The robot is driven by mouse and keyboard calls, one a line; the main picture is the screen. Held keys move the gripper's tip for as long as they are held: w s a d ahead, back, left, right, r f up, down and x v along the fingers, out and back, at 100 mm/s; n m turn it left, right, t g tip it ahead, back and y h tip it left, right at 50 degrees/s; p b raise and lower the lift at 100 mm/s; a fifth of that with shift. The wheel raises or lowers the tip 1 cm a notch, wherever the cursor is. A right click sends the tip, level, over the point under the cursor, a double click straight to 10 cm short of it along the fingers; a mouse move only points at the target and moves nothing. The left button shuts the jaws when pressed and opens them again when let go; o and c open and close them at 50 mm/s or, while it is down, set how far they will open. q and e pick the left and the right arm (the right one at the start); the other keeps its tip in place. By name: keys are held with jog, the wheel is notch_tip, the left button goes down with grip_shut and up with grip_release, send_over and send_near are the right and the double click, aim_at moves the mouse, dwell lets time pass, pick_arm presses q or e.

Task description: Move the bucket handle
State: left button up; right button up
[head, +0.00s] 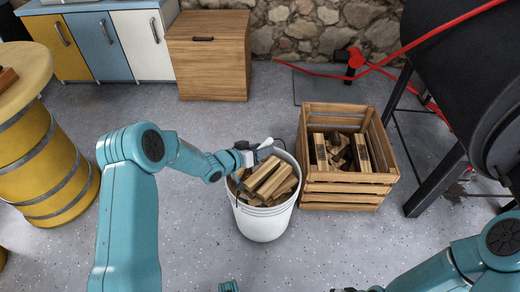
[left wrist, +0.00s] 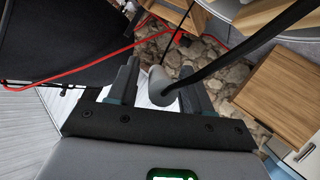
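The white bucket (head: 262,226) stands on the floor at the middle of the head view, with several split logs (head: 268,182) inside. My left gripper (head: 262,152) is over the bucket's far rim. In the left wrist view, the dark curved bucket handle (left wrist: 245,48) runs down to a grey end piece (left wrist: 160,86) between my left fingers (left wrist: 158,90). The fingers stand apart, with a gap on the left side of that piece. Whether it touches the right finger is unclear. Only a dark bit of my right gripper (head: 348,290) shows at the bottom edge.
A wooden crate (head: 340,188) with logs stands close right of the bucket. A yellow barrel (head: 45,165) stands left. A wooden cabinet (head: 210,65) is behind. Floor in front is clear.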

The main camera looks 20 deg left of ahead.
pick_arm(q)
jog(key=shift+a, duration=0.1)
jog(key=p+v, duration=0.4)
jog(key=v, duration=1.2)
jog(key=shift+s, duration=0.25)
